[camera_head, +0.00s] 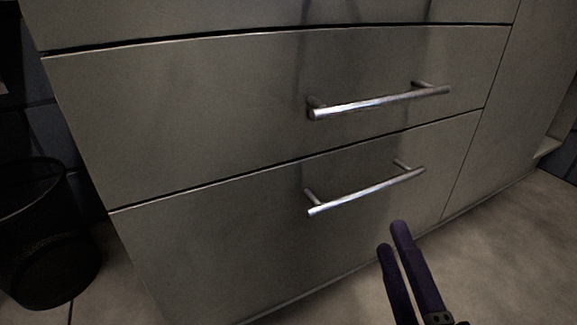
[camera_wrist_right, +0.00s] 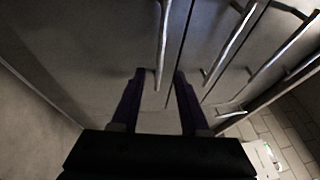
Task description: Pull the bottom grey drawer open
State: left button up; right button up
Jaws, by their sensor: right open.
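The bottom grey drawer (camera_head: 220,240) is shut, its front flush with the cabinet. Its silver bar handle (camera_head: 368,191) runs across the upper part of the front. My right gripper (camera_head: 392,238) is open and empty, below and in front of the right part of that handle in the head view. In the right wrist view, a bar that looks like the same handle (camera_wrist_right: 163,35) lies ahead of the gripper (camera_wrist_right: 160,73), its near end lined up between the two dark purple fingers. I cannot tell the exact gap to it. My left gripper is not in view.
The drawer above (camera_head: 200,120) is shut and has its own silver handle (camera_head: 380,102). A dark mesh bin (camera_head: 48,240) stands on the floor left of the cabinet. The floor (camera_head: 500,250) to the front right is clear.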

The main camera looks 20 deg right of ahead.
aim_at(374, 192)
jog(key=b+x, duration=0.3)
jog(key=x, duration=0.7)
jog(key=shift+s, duration=0.1)
jog(key=shift+c, duration=0.3)
grip_shut()
dwell(0.8)
